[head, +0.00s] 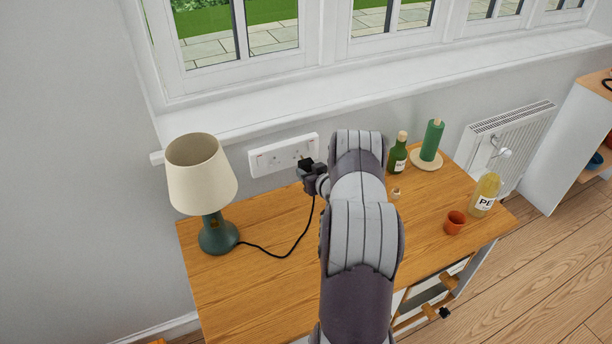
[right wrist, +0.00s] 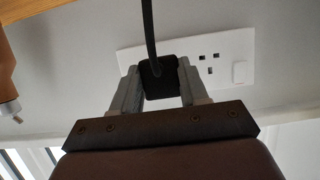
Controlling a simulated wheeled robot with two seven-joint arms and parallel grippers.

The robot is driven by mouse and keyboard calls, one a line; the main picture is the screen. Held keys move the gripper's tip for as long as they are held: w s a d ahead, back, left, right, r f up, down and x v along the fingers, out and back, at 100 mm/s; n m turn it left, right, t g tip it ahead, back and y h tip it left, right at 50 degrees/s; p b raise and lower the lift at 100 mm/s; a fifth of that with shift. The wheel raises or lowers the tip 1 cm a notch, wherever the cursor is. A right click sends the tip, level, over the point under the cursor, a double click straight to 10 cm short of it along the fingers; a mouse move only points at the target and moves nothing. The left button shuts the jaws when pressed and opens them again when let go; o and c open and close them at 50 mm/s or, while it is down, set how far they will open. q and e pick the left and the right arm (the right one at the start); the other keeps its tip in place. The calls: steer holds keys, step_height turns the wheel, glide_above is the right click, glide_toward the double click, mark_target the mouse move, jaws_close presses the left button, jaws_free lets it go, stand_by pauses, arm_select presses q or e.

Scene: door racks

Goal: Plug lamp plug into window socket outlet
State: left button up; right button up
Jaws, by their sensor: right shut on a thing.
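The lamp (head: 203,180) has a cream shade and a teal base and stands at the left of the wooden table. Its black cord runs right across the tabletop and up to my right gripper (head: 309,170). The gripper is shut on the black lamp plug (right wrist: 158,80), with one finger on each side and the cord leaving it. The white double window socket outlet (head: 283,155) is on the wall under the sill. The plug is at the socket's right part in the head view. In the wrist view it covers part of the socket plate (right wrist: 222,62); I cannot tell whether its pins are in. My left gripper is not in view.
The wooden table (head: 250,290) has clear room at its front left. A green bottle (head: 397,155), a green roll on a stand (head: 432,140), an orange cup (head: 454,223) and a yellow bottle (head: 485,193) stand at the right. The window sill (head: 380,85) overhangs the socket.

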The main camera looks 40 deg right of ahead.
mark_target(303, 162)
steer(key=shift+w+d+f, duration=0.15)
steer(key=shift+w, duration=0.4)
steer(key=shift+w+d+b, duration=0.1)
steer(key=shift+w+b, duration=0.1)
steer(key=shift+b, duration=0.2)
stand_by(1.1)
steer(key=shift+w+d+b, duration=0.2)
steer(key=shift+w+b, duration=0.1)
steer(key=shift+w, duration=0.3)
steer(key=shift+w+d+b, duration=0.2)
steer(key=shift+w+b, duration=0.1)
steer(key=shift+w, duration=0.3)
steer(key=shift+w+r, duration=0.2)
steer(key=shift+w, duration=0.05)
